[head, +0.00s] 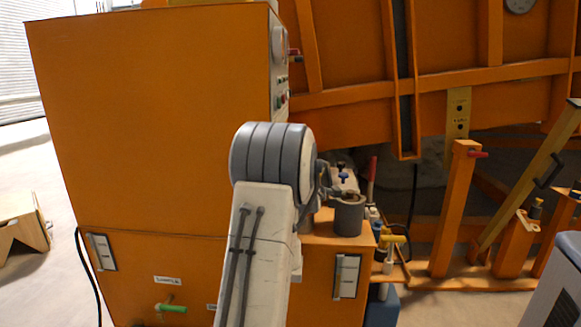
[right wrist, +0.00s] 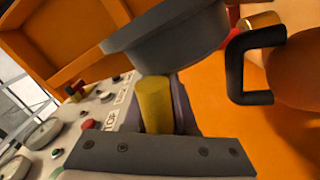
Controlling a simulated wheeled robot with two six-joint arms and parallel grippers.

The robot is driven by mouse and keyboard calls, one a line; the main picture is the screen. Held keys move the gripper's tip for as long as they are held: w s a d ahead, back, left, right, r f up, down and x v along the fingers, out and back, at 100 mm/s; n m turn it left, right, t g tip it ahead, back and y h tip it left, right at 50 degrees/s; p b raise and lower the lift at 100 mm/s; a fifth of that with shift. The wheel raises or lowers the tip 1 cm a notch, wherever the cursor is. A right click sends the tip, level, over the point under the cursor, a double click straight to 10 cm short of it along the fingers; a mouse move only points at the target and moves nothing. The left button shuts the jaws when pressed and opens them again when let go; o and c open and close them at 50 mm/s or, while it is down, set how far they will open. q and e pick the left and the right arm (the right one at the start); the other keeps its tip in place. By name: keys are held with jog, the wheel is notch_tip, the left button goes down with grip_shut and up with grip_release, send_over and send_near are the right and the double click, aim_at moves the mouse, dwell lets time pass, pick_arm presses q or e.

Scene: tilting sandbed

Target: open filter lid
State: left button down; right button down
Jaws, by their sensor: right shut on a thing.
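In the right wrist view a wide, dark grey round body (right wrist: 168,38) hangs at the top. It could be the filter lid, but I cannot tell for sure. A yellow cylindrical handle (right wrist: 154,98) stands under it. My right gripper (right wrist: 156,122) is shut on this yellow handle, with its dark bolted bar across the bottom; the contact is partly hidden. In the head view a grey cylinder (head: 348,217) stands on an orange ledge beside my grey and white arm. That arm hides what lies behind it, and no gripper fingers show there. My left gripper is not in view.
A large orange cabinet (head: 150,120) fills the left of the head view. Orange beams and posts (head: 455,210) stand at right. In the wrist view, a black handle (right wrist: 233,70) and a panel with buttons (right wrist: 97,112) are close by.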

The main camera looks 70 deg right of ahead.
jog(key=shift+f, duration=0.2)
dwell(0.3)
jog(key=c, duration=0.8)
grip_release()
jog(key=shift+o, duration=0.2)
jog(key=shift+r, duration=0.1)
jog(key=p+v, duration=0.1)
jog(key=v, duration=0.9)
jog(key=shift+a, duration=0.25)
